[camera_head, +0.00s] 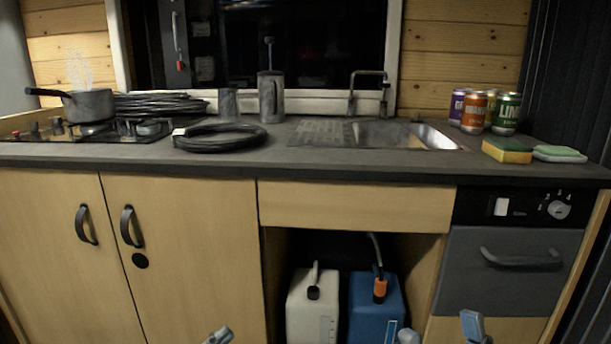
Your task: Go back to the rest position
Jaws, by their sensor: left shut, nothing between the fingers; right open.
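My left gripper (218,336) shows only as a small grey tip at the bottom edge, in front of the wooden cabinet doors. It is shut and holds nothing. My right gripper (440,332) shows as two separate fingertips at the bottom edge, in front of the blue canister and the lower right cabinet. It is open and nothing is seen between its fingers. Both grippers are low, well below the worktop. The rest of both arms is out of view.
A dark worktop (330,170) carries a steaming saucepan (90,105), a coiled black hose (220,138), a sink (400,135), several cans (505,113) and a sponge (507,150). A white canister (312,310) and a blue canister (372,305) stand in the open bay below.

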